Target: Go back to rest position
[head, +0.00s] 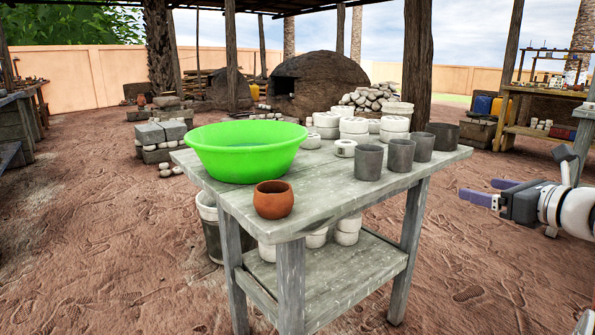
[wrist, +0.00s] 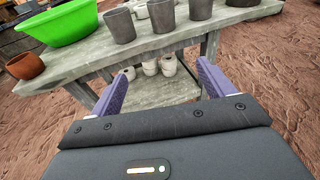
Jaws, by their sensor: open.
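My gripper (head: 484,192) is at the right of the head view, beside the table's right side and apart from it. Its two purple fingers are spread with nothing between them. In the wrist view my gripper (wrist: 160,85) points toward the table, with both fingers apart and empty.
A grey wooden table (head: 330,205) stands in the middle. It bears a green basin (head: 245,150), a brown clay pot (head: 273,199), several grey cups (head: 400,156) and white molds (head: 354,127). A domed kiln (head: 320,85) is behind. Bare ground lies around the table.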

